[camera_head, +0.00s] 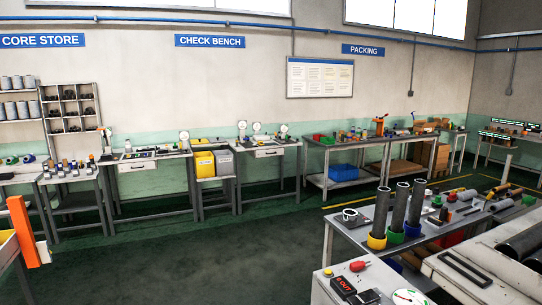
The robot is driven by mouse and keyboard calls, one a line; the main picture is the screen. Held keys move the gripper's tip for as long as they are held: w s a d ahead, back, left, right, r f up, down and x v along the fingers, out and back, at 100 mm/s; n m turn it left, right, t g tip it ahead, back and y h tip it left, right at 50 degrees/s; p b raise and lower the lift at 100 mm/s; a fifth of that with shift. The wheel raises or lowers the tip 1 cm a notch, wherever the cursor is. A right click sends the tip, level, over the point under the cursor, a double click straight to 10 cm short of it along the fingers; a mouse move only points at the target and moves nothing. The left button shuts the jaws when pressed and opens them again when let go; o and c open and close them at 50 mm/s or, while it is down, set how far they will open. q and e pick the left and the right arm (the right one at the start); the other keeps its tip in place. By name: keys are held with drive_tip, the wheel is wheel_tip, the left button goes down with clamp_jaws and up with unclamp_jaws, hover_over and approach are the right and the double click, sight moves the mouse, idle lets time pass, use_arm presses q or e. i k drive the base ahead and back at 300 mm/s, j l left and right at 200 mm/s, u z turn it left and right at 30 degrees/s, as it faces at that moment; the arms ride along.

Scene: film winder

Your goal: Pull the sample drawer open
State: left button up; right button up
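Two closed drawer fronts show under the tables along the far wall. One white drawer front (137,166) is under the table left of the yellow bin. I cannot tell which is the sample drawer. Neither of my grippers is in view.
Open green floor (200,255) lies before the tables. A yellow bin (202,165) and grey bin (223,162) stand between them. A near bench (345,232) with dark upright tubes (398,207) fills the right. An orange post (22,230) stands at left.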

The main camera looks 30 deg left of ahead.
sight(276, 151)
drive_tip(key=i+j+u, duration=0.1)
drive_tip(key=j, duration=0.25)
drive_tip(key=i+j+u, duration=0.15)
drive_tip(key=j, duration=0.25)
drive_tip(key=i+j+u, duration=0.4)
drive_tip(key=j, duration=0.2)
drive_tip(key=i+j+u, duration=0.75)
drive_tip(key=i, duration=0.25)
drive_tip(key=i+z, duration=0.15)
drive_tip(key=i, duration=0.75)
drive_tip(key=i+j+z, duration=0.1)
drive_tip(key=i+j, duration=0.15)
drive_tip(key=i, duration=0.65)
drive_tip(key=i+l+z, duration=0.1)
drive_tip(key=i+z, duration=0.15)
drive_tip(key=i, duration=0.45)
drive_tip(key=i+z, duration=0.3)
drive_tip(key=i, duration=0.4)
drive_tip(key=i+j+z, duration=0.25)
drive_tip(key=i, duration=0.45)
drive_tip(key=i+z, duration=0.15)
drive_tip(key=i, duration=0.5)
drive_tip(key=i+j+z, duration=0.15)
drive_tip(key=i, duration=0.5)
drive_tip(key=i+j+z, duration=0.1)
drive_tip(key=i, duration=0.5)
